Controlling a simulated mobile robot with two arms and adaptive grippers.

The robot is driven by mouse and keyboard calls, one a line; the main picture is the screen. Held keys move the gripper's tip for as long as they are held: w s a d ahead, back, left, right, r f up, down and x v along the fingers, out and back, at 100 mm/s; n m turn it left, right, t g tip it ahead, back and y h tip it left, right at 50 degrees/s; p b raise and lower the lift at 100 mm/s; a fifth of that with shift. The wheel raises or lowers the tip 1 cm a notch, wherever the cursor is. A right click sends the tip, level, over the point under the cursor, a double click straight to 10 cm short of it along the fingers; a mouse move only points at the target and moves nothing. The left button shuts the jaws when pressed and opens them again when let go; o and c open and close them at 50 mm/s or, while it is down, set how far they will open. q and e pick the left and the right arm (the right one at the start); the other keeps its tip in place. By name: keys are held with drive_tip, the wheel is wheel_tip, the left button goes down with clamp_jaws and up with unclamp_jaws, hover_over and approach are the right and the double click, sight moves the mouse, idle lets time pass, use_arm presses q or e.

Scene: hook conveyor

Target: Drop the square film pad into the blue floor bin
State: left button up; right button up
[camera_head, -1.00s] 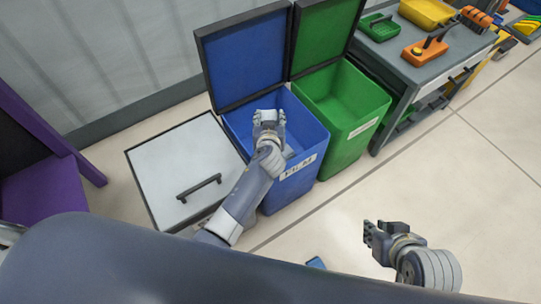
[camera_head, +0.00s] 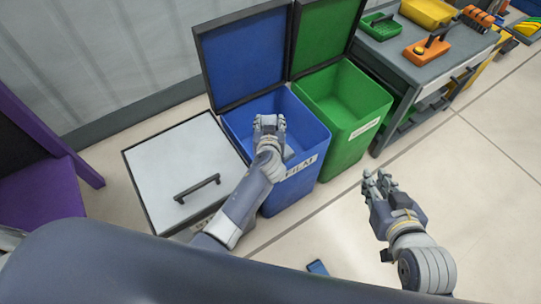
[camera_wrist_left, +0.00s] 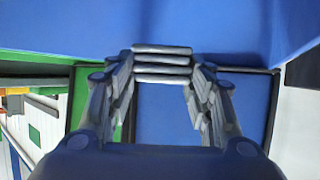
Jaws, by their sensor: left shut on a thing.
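The blue floor bin (camera_head: 300,190) stands with its lid (camera_head: 243,55) raised and a white label reading FILM on its front. My left gripper (camera_head: 269,122) is above the bin's opening. In the left wrist view, my left gripper (camera_wrist_left: 160,85) is shut on a grey layered thing, taken to be the film pad (camera_wrist_left: 162,63), held between its fingers. The pad's full shape is hard to make out in the head view. Blue bin surfaces lie behind it. My right gripper (camera_head: 378,180) is open and empty over bare floor at the right.
A green bin (camera_head: 358,150) with raised lid stands right of the blue one. A closed white-topped bin (camera_head: 180,165) is at its left. A grey cart (camera_head: 425,70) with trays is at the back right. A small blue object (camera_head: 317,267) lies on the floor.

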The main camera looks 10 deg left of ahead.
use_arm(q)
drive_tip(key=o, duration=1)
drive_tip(key=shift+c, duration=0.2)
drive_tip(key=v, duration=0.7)
drive_tip(key=shift+s, duration=0.25)
drive_tip(key=shift+r, duration=0.15)
